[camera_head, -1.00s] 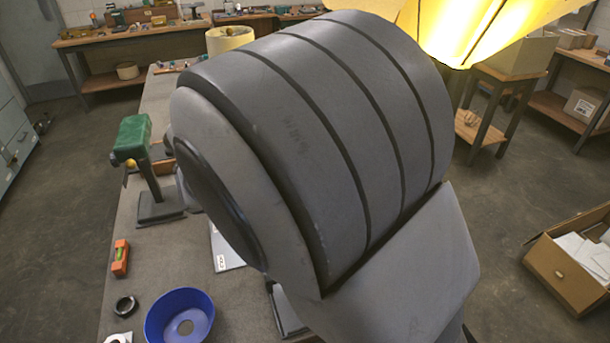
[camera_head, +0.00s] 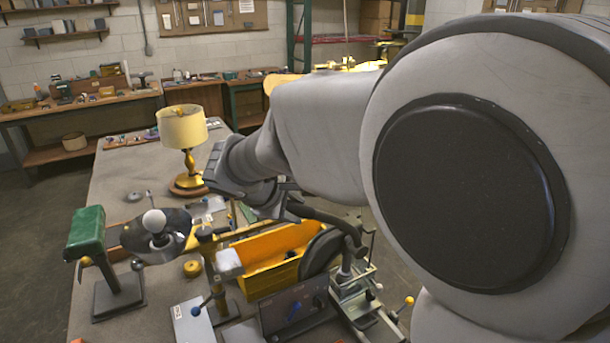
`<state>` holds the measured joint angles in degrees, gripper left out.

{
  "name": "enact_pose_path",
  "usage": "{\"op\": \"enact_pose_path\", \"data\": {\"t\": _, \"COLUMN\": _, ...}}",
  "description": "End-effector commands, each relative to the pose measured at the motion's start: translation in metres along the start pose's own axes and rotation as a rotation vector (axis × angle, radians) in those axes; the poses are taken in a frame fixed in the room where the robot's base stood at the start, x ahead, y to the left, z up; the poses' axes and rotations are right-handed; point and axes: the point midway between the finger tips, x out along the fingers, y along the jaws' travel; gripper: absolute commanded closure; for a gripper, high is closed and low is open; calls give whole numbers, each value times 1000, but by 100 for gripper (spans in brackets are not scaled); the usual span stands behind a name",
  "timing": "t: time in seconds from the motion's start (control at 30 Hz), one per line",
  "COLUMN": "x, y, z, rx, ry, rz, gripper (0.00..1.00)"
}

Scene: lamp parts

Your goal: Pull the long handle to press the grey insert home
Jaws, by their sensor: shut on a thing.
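My gripper (camera_head: 284,206) hangs at the end of my arm, in the middle of the head view. It is shut on the free end of a long dark curved handle (camera_head: 325,219). The handle runs right and slightly down to a metal bench press (camera_head: 352,295) with a light grey frame. The fingertips are small and partly hidden by my wrist, so the exact grip is unclear. I cannot make out the grey insert for certain; the lower part of the press is crowded and partly covered by my arm.
A yellow bin (camera_head: 262,252) stands just behind the press. A dark control box (camera_head: 293,308) is in front. A brass lamp with a cream shade (camera_head: 183,128) stands farther back. A green-headed stand (camera_head: 88,232) is at left.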

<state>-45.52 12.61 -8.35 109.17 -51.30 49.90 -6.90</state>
Motion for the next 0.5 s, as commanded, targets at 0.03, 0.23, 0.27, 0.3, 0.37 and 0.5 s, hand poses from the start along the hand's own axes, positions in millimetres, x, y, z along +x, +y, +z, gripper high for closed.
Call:
{"op": "enact_pose_path", "data": {"t": 0.03, "x": -2, "y": 9, "z": 3, "rx": 13, "ry": 2, "rz": 11, "gripper": 100}}
{"op": "enact_pose_path", "data": {"t": 0.23, "x": -2, "y": 11, "z": 4, "rx": 15, "ry": 1, "rz": 14, "gripper": 100}}
{"op": "enact_pose_path", "data": {"t": 0.27, "x": -2, "y": 11, "z": 4, "rx": 15, "ry": 0, "rz": 14, "gripper": 100}}
{"op": "enact_pose_path", "data": {"t": 0.3, "x": -2, "y": 11, "z": 4, "rx": 16, "ry": 0, "rz": 15, "gripper": 100}}
{"op": "enact_pose_path", "data": {"t": 0.37, "x": -2, "y": 12, "z": 5, "rx": 16, "ry": -1, "rz": 15, "gripper": 56}}
{"op": "enact_pose_path", "data": {"t": 0.5, "x": -2, "y": 10, "z": 4, "rx": 14, "ry": -2, "rz": 14, "gripper": 34}}
